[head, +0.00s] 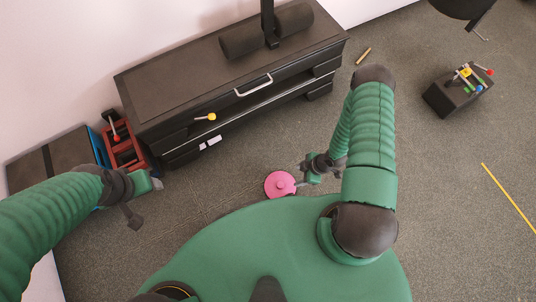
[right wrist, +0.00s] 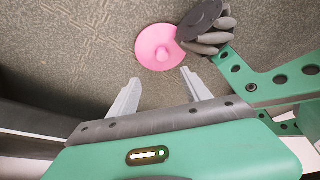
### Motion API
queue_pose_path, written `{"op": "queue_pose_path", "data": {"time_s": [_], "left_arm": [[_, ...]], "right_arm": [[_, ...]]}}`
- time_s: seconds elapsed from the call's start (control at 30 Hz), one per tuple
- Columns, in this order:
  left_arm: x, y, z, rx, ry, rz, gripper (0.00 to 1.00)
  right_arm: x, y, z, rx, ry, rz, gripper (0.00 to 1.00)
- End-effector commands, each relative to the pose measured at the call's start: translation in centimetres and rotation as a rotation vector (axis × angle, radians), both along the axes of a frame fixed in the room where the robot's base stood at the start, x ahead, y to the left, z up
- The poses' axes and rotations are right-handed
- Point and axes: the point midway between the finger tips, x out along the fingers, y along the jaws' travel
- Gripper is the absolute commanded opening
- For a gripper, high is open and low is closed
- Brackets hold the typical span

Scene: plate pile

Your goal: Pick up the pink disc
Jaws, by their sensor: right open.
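The pink disc (head: 280,185) lies flat on the grey-brown floor just in front of my green body, with a small raised knob at its middle. It also shows in the right wrist view (right wrist: 152,50), beyond the fingertips. My right gripper (head: 303,175) is just right of the disc in the head view. In the right wrist view its two pale fingers (right wrist: 160,80) are apart with only bare floor between them. A dark round part covers the disc's right edge there. My left gripper (head: 148,190) hangs at the left, away from the disc; its jaw gap is unclear.
A dark cabinet (head: 190,75) with a silver-handled drawer stands against the wall. A red crate (head: 124,152) is at its left. A black box with coloured knobs (head: 444,98) stands at the right. Floor left of the disc is clear.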

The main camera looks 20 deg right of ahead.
Motion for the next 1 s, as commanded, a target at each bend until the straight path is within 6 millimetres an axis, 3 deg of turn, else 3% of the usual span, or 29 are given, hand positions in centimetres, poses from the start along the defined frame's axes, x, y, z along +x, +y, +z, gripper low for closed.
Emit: {"op": "queue_pose_path", "data": {"time_s": [0.17,0.43,0.67,0.87,1.0], "left_arm": [[0.0,0.0,-1.7,0.000,0.000,0.001,0.62],[-0.1,0.1,-5.4,0.000,0.000,0.001,0.62],[-0.1,0.1,-6.6,0.000,0.000,0.000,0.62],[-0.1,0.1,-9.8,0.000,0.000,0.001,0.62],[-0.1,0.1,-10.5,0.000,0.000,0.001,0.62]], "right_arm": [[0.0,1.1,-3.0,0.011,-0.005,0.011,0.57],[1.3,3.4,-9.8,0.015,-0.001,0.010,0.57],[2.0,4.3,-11.9,0.013,-0.002,0.008,0.57],[2.2,5.3,-15.5,0.013,0.001,0.007,0.57],[2.6,5.9,-16.6,0.014,-0.001,0.008,0.57]]}}
